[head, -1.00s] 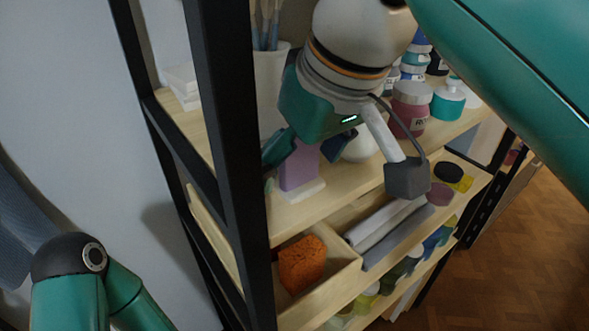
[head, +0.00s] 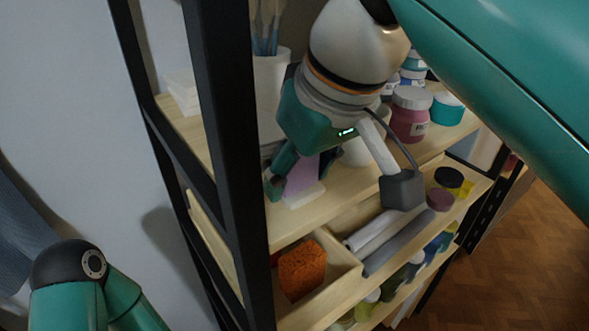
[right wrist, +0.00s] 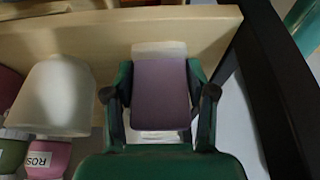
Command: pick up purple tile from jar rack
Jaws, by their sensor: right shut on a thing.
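The purple tile (head: 301,176) stands on the upper shelf of the rack in the head view, partly hidden by my right gripper. A pale block (head: 305,196) shows at its foot. In the right wrist view the purple tile (right wrist: 160,94) sits between the two fingers, with pale material showing above and below it. My right gripper (head: 297,172) is shut on the tile, one finger on each side; it also shows in the right wrist view (right wrist: 160,105). I cannot tell whether the tile is clear of its support. My left gripper is not in view; only part of my left arm shows.
A black rack post (head: 232,170) stands close left of the right gripper. A white cup with brushes (head: 270,95) is behind it. A rose jar (head: 410,115) and a teal jar (head: 447,108) stand to the right. An orange sponge (head: 302,270) lies in the tray below.

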